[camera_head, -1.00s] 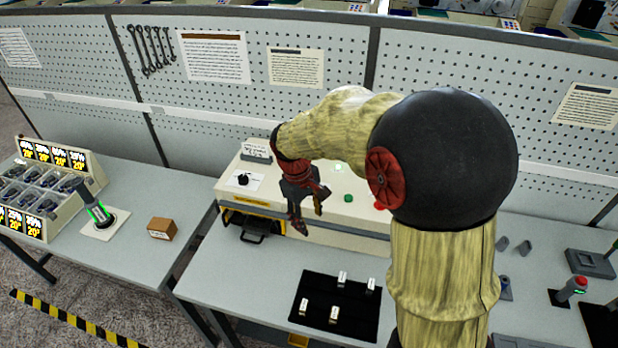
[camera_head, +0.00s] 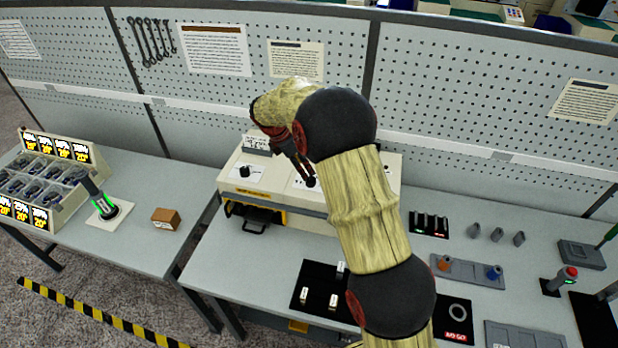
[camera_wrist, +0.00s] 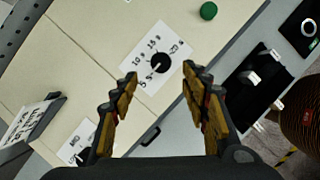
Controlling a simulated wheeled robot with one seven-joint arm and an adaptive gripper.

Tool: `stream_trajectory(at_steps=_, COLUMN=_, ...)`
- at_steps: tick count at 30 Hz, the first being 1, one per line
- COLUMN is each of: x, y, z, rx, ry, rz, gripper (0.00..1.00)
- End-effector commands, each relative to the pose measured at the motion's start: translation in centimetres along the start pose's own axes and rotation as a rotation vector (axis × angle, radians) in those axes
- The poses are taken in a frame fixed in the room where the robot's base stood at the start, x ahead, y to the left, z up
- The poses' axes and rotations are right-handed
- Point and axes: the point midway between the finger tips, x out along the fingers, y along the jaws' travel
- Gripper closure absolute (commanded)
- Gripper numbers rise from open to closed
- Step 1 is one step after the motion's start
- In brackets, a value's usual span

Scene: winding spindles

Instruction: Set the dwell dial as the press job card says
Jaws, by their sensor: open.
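A black dial knob (camera_wrist: 158,62) sits on a white plate marked 5, 10, 15 and 20 on the cream press box (camera_head: 376,172). Its pointer looks turned towards the 5 side, but this is too small to be sure. A second black dial (camera_head: 243,171) on a white plate is at the box's left; its plate also shows in the wrist view (camera_wrist: 72,142). My gripper (camera_wrist: 161,76) is open and empty, its fingertips on either side of the numbered dial, apparently above it.
Printed sheets (camera_head: 213,49) (camera_head: 296,61) hang on the pegboard, unreadable here. A green button (camera_wrist: 208,10) is near the numbered dial. A black mat with white-topped pieces (camera_head: 318,293) lies in front. A brown box (camera_head: 166,218) is on the left table.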

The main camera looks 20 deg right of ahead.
Motion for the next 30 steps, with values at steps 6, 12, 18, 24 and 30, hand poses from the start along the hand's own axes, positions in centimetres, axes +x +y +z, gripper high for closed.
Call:
stream_trajectory(at_steps=6, x=2.1, y=-0.1, z=0.0, rx=-0.013, ry=0.001, rz=-0.003, gripper=0.54)
stream_trajectory(at_steps=12, x=5.2, y=-0.1, z=0.0, rx=-0.012, ry=0.001, rz=-0.003, gripper=0.54)
stream_trajectory(at_steps=18, x=7.2, y=0.0, z=0.0, rx=-0.011, ry=0.001, rz=-0.001, gripper=0.54)
stream_trajectory(at_steps=24, x=7.7, y=0.0, z=0.0, rx=-0.01, ry=0.001, rz=0.0, gripper=0.54)
stream_trajectory(at_steps=30, x=7.7, y=-0.1, z=0.0, rx=-0.01, ry=0.001, rz=0.0, gripper=0.56)
